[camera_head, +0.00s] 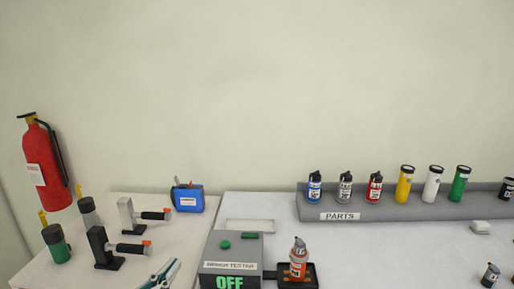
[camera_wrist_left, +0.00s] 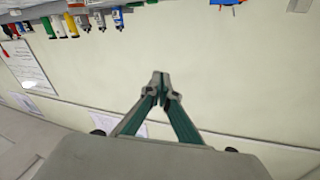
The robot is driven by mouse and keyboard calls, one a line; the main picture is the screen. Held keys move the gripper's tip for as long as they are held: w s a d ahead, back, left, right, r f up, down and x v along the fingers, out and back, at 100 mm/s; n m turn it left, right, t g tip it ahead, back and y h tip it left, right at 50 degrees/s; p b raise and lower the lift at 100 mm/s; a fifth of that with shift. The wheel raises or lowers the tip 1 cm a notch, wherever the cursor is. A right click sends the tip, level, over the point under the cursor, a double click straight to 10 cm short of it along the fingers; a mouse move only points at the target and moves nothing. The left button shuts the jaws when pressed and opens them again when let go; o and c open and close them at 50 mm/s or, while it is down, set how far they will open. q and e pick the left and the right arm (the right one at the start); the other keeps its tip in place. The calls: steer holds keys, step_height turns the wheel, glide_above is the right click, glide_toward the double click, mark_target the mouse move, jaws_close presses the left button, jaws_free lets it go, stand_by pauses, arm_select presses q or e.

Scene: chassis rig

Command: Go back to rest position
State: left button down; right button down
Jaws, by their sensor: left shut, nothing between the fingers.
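My left gripper (camera_head: 162,272) shows at the bottom edge of the head view, over the front of the left table. In the left wrist view its fingers (camera_wrist_left: 158,82) meet at the tips, shut and empty, with the pale wall behind them. Nothing touches the fingers in either view. Most of my left arm is out of the head view. My right gripper is not in either view.
A grey tester (camera_head: 232,252) reading OFF stands near the gripper, with an orange bottle (camera_head: 298,258) beside it. Black clamp-like tools (camera_head: 105,248) stand left. A PARTS shelf (camera_head: 400,209) holds several cylinders. A fire extinguisher (camera_head: 45,165) hangs at left.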

arm_select(q)
steer(key=s+a+f+m+g+y, duration=0.1)
steer(key=s+a+f+g+y, duration=0.15)
steer(key=f, duration=0.55)
steer(key=s+a+f+g+y, duration=0.2)
steer(key=s+a+f+g, duration=0.1)
steer(key=f, duration=0.4)
steer(key=s+a+f+g+y, duration=0.55)
steer(key=s+a+f, duration=0.25)
steer(key=s+a, duration=0.3)
steer(key=w+d+f+n+t+h, duration=0.1)
steer(key=d+f+t+h, duration=0.1)
steer(key=d+f, duration=0.4)
steer(key=w+d+f+n+t+h, duration=0.1)
steer(key=d+f+n+t+h, duration=0.1)
steer(key=d+f+h, duration=0.2)
steer(key=shift+w+d+f+h, duration=0.25)
steer(key=shift+d+f+h, duration=0.15)
steer(key=shift+d+f, duration=1.6)
steer(key=shift+d+r, duration=0.45)
